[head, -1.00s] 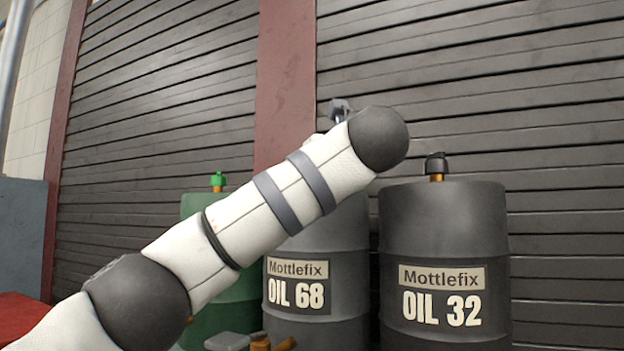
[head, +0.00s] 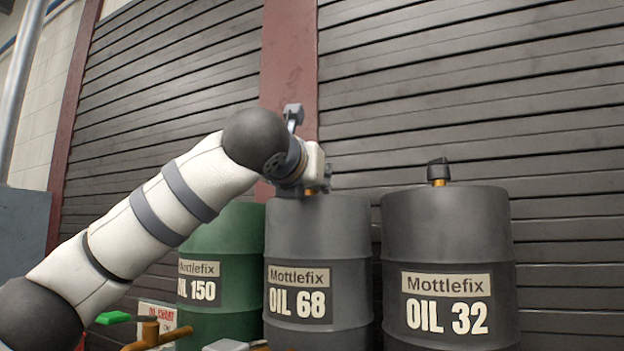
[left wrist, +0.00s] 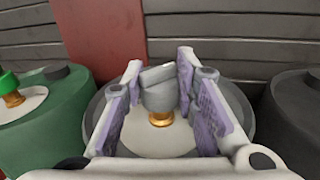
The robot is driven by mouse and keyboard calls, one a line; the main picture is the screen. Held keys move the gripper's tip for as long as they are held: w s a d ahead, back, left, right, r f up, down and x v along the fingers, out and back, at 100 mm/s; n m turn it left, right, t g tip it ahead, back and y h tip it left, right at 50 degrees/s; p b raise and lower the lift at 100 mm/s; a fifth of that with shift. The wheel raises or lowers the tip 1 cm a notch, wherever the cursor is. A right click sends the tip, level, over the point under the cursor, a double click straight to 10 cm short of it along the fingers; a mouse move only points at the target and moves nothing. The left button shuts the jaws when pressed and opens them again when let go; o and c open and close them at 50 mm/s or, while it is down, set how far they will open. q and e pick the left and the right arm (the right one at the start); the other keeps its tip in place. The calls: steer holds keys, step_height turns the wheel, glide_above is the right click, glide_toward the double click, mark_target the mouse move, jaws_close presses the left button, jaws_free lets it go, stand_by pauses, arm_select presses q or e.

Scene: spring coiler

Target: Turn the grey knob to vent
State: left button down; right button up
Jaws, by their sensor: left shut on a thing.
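The grey knob (left wrist: 160,97) sits on a brass neck on top of the grey OIL 68 drum (head: 348,245). In the left wrist view it stands between the pads of my left gripper (left wrist: 158,64), which is shut on it. In the head view my left gripper (head: 322,180) is at the top of this drum, and the knob is mostly hidden behind the wrist. I see no vent mark, so I cannot tell the knob's setting. My right gripper is not in view.
The dark OIL 32 drum (head: 447,240) with a black knob (head: 438,170) stands to the right. The green OIL 150 drum (head: 228,240) stands to the left; its green knob (left wrist: 8,82) shows in the wrist view. A brass tap (head: 150,332) and partly hidden sign are at lower left.

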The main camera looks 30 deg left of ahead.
arm_select(q)
steer(key=shift+a+r, duration=0.1)
steer(key=shift+r, duration=0.05)
steer(key=c, duration=1.3)
jaws_free()
steer(key=shift+s, duration=0.15)
steer(key=v, duration=1.1)
steer(key=shift+s, duration=0.35)
